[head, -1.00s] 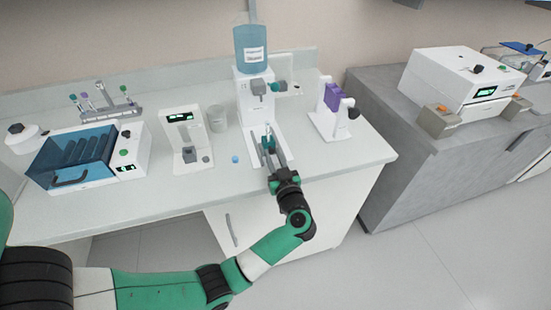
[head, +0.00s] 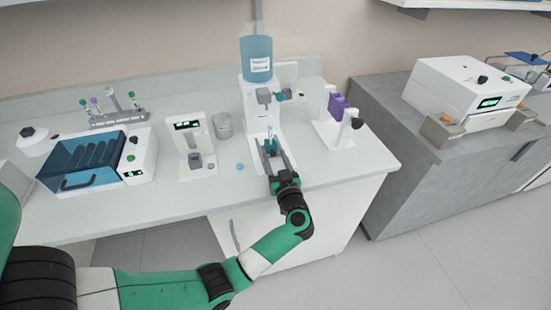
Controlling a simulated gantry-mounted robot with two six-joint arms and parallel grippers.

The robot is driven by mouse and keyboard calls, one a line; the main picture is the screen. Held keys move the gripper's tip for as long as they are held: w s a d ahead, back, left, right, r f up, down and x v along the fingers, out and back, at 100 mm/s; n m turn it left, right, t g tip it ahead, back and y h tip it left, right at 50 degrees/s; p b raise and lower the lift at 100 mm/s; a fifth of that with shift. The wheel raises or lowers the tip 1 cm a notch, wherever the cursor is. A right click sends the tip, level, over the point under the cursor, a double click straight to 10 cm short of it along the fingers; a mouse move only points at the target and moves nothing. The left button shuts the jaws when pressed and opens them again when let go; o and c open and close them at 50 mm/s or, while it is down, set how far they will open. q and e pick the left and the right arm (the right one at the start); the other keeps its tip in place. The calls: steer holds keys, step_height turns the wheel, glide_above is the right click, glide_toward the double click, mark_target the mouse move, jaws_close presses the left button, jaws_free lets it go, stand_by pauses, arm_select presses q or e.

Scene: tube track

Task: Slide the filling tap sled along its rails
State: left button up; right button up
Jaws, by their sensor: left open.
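The filling station stands on the white bench. It has a blue bottle (head: 256,60) on top of a white column (head: 253,112). The grey filling tap (head: 264,97) with a teal knob (head: 283,95) sits on the front of the column, below the bottle. The rails are too small to make out. My left gripper (head: 269,150) is open low in front of the column, below the tap. Its fingers are either side of a small upright teal-tipped piece (head: 270,145); contact cannot be told. My right gripper is not in view.
A white device with a display (head: 192,145) and a grey cup (head: 222,125) stand left of the station. A white stand with a purple block (head: 337,106) is to the right. A blue-lidded box (head: 85,160) and tube rack (head: 117,117) are further left.

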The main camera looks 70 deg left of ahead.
arm_select(q)
steer(key=shift+d+r, duration=0.1)
steer(key=shift+d, duration=0.3)
steer(key=s+d+p, duration=0.1)
steer(key=d+p, duration=0.2)
steer(key=d, duration=0.7)
steer(key=shift+s+d, duration=0.35)
